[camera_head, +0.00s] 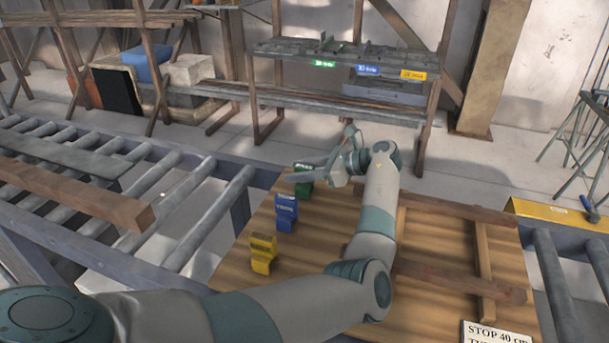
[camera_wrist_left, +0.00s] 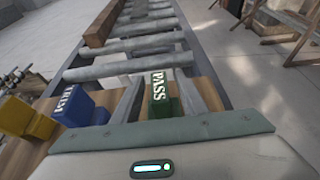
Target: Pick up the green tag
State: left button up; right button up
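The green tag (camera_head: 304,190), marked PASS, stands at the far end of a row on the wooden table (camera_head: 330,240). My left gripper (camera_head: 302,174) is over it. In the left wrist view the green tag (camera_wrist_left: 160,96) shows between the two open fingers (camera_wrist_left: 160,88), with a gap visible on each side. Its lower part is hidden by the gripper body. The blue tag (camera_head: 286,212), marked TRIM, and the yellow tag (camera_head: 263,253) stand nearer me in the row. My right gripper is not in view.
A roller conveyor (camera_head: 205,222) with a wooden beam (camera_head: 80,196) runs along the left. A wooden frame (camera_head: 484,262) and a STOP sign (camera_head: 494,334) are on the table's right. A rack (camera_head: 340,62) with green, blue and yellow labels stands behind.

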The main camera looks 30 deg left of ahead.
pick_arm(q)
jog(key=shift+x, duration=1.2)
grip_shut()
